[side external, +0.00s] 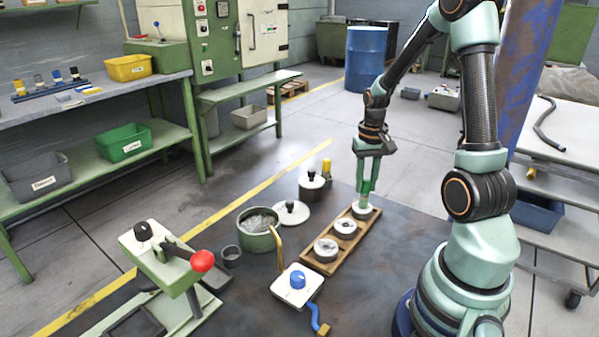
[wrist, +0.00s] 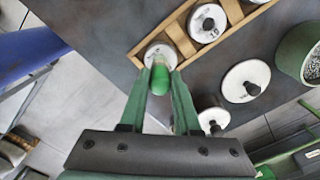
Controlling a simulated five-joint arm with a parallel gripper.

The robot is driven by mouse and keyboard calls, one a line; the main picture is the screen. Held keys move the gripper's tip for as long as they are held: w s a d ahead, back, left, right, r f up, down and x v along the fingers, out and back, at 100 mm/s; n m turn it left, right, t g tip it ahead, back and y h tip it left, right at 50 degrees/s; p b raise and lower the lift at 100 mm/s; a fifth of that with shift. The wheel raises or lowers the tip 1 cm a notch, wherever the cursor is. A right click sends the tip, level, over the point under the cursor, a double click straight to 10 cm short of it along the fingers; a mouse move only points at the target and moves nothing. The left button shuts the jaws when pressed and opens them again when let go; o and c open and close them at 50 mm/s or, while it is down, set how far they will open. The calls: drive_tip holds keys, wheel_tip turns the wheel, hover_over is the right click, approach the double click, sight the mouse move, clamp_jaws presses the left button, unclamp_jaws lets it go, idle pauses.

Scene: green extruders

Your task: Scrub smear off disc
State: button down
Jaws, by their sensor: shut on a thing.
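A wooden rack (side external: 318,264) holds three pale round discs in a row: a near disc (side external: 326,250), a middle disc (side external: 345,228) and a far disc (side external: 362,212). My gripper (side external: 367,183) is over the far end of the rack. It is shut on a green-handled tool, which shows in the wrist view (wrist: 160,80) between the fingers. The tool points down at the far disc, which also shows in the wrist view (wrist: 158,53). The tool's lower end seems to meet this disc, but the contact is hidden. The discs carry dark marks; I cannot tell which is a smear.
Left of the rack stand a green pot (side external: 257,238), a white lid with a black knob (side external: 291,212) and a lidded jar (side external: 312,187). A white box with a blue knob (side external: 297,286) and a green press with a red ball (side external: 165,262) are nearer.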

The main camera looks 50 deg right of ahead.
drive_tip(key=d+r, duration=0.3)
drive_tip(key=r, duration=0.5)
idle(0.5)
idle(0.4)
